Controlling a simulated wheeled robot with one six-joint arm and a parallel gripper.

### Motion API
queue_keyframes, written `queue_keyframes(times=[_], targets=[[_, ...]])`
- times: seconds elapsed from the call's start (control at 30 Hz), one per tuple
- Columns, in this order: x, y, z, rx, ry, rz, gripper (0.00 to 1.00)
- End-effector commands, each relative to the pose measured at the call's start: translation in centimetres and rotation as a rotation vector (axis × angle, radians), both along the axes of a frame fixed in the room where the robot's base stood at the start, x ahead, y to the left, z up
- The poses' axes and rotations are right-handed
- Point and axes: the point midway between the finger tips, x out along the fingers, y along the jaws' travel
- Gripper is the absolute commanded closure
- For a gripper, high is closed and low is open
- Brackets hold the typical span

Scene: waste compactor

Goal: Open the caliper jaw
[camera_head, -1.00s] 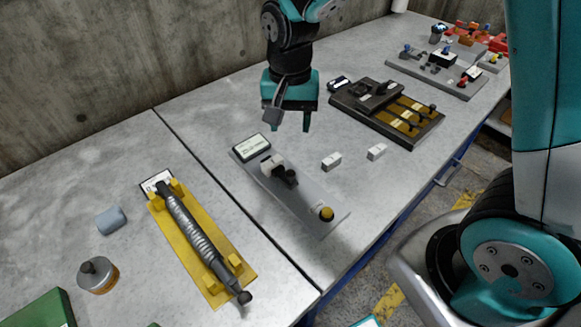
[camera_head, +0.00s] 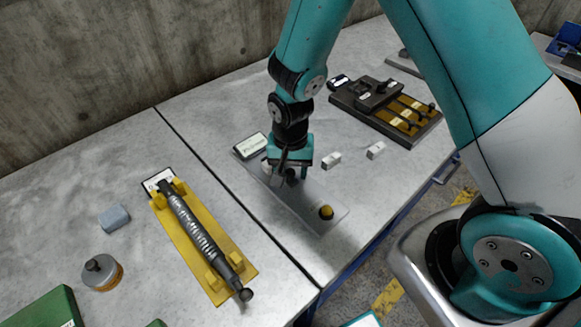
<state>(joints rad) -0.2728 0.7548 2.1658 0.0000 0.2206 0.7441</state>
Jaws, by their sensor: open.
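A flat grey plate (camera_head: 305,205) lies on the table and looks like the caliper's base. A small display (camera_head: 252,145) sits at its far left end and a yellow knob (camera_head: 326,212) at its near right end. My gripper (camera_head: 290,175) points down over the middle of the plate, with its jaws open. Its fingers are around or just above the dark jaw part there. That part and the white block beside it are mostly hidden by the gripper. I cannot tell whether the fingers touch anything.
Two small white blocks (camera_head: 331,160) (camera_head: 376,150) lie to the right of the plate. A dark fixture (camera_head: 375,95) with brass-coloured channels stands behind them. On the left are a yellow base (camera_head: 205,255) with a black shaft, a blue-grey block (camera_head: 114,218) and a round metal piece (camera_head: 102,272).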

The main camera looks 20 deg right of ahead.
Motion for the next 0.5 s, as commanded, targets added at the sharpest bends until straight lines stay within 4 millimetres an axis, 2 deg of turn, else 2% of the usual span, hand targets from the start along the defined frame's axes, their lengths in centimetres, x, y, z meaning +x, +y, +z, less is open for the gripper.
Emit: queue_keyframes(times=[0.07, 0.3, 0.5], targets=[[0.0, 0.0, 0.02, 0.0, 0.0, 0.0, 0.5], [0.0, 0.01, 0.04, 0.0, 0.0, 0.0, 1.0], [-0.25, -0.16, 0.04, 0.0, 0.0, 0.0, 1.0]])
